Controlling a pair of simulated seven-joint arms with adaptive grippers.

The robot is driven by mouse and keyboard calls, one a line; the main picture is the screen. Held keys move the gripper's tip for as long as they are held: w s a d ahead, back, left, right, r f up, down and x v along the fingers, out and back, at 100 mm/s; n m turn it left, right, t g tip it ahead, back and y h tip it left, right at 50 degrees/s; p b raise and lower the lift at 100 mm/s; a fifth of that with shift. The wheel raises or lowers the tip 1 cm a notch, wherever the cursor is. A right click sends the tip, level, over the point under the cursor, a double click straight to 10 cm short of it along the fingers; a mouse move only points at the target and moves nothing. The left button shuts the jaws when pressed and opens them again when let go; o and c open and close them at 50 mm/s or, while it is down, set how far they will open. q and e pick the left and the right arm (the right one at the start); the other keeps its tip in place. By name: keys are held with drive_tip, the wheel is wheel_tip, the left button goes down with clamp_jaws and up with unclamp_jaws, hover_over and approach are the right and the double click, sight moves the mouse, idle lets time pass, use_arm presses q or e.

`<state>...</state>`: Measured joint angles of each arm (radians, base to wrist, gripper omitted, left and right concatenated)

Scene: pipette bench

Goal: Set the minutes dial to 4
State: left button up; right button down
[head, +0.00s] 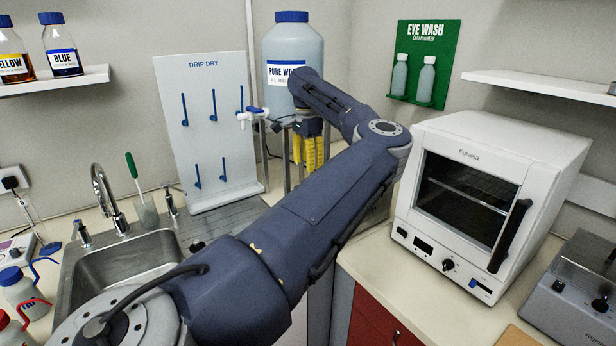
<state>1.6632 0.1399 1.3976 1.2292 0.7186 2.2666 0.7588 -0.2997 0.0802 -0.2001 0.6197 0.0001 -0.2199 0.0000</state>
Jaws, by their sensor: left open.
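The white oven (500,180) stands on the right counter with its dark glass door shut. Another dial-like part (401,232) is at the panel's left end. Markings are too small to read, so I cannot tell which is the minutes dial or its setting. My left gripper (302,128) is open, partly hidden beyond my arm, in front of the pure water tank (293,50) and well away from the oven. My right gripper is out of view.
A grey bench device (575,290) with a knob stands right of the oven. A sink (130,260) and drip-dry board (205,130) are at left. Yellow material (310,152) shows below the tank. A narrow strip of counter before the oven is clear.

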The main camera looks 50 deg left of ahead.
use_arm(q)
drive_tip(key=shift+a+r, duration=0.15)
drive_tip(key=shift+r, duration=2.45)
